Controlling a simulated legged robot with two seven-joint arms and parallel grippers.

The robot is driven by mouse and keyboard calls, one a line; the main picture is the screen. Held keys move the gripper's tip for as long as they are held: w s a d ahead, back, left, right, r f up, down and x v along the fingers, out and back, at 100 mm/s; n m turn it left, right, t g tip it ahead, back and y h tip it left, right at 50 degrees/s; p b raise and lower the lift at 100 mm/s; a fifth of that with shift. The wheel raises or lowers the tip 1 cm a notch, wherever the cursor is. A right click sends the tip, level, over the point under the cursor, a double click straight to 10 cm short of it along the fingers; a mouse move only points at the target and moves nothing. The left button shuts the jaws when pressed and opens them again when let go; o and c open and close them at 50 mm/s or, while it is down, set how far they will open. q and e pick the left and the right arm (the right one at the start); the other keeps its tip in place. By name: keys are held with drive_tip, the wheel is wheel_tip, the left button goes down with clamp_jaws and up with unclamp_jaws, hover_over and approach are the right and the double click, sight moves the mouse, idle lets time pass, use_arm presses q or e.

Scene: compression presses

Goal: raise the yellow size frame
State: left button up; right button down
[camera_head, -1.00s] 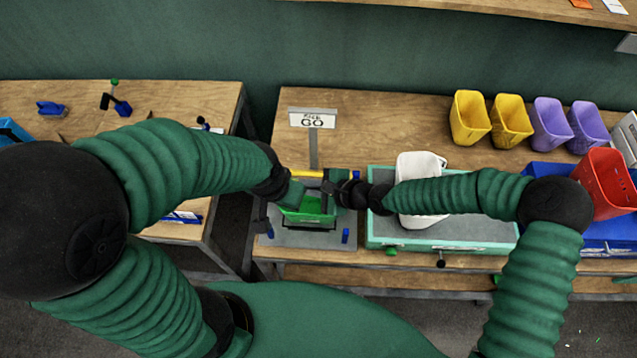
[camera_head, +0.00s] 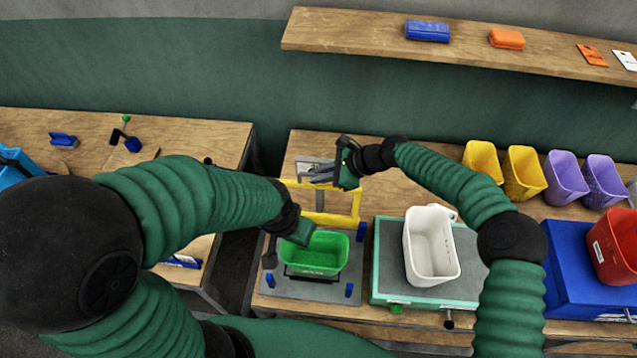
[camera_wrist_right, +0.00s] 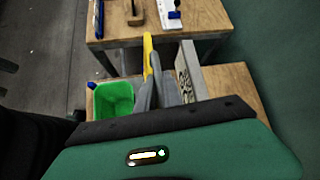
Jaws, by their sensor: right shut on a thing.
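The yellow size frame (camera_head: 357,203) stands raised behind the green bin (camera_head: 318,253), with its lower bar above the bin's back rim. My right gripper (camera_head: 322,172) is at the frame's top bar, shut on it. In the right wrist view, the yellow bar (camera_wrist_right: 148,48) runs to the grey fingers (camera_wrist_right: 163,92), and the green bin (camera_wrist_right: 113,99) lies to their left. My left gripper (camera_head: 300,232) is at the bin's left back rim. Its fingertips are too unclear to tell open from shut.
The bin sits on a grey plate (camera_head: 285,287) with blue posts. A white bin (camera_head: 431,246) stands on the green-edged press to the right. Yellow, purple and red bins stand further right. A sign post is partly hidden behind my right gripper. A shelf (camera_head: 370,45) crosses above.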

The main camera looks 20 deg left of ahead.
drive_tip(key=shift+w+a+f, duration=0.1)
drive_tip(key=shift+w, duration=0.3)
drive_tip(key=c, duration=1.5)
unclamp_jaws()
drive_tip(key=b+v, duration=0.5)
drive_tip(key=v, duration=1.1)
drive_tip(key=shift+w+d+r, duration=0.2)
drive_tip(key=shift+d+r, duration=0.05)
drive_tip(key=shift+d, duration=0.05)
drive_tip(key=shift+a, duration=0.1)
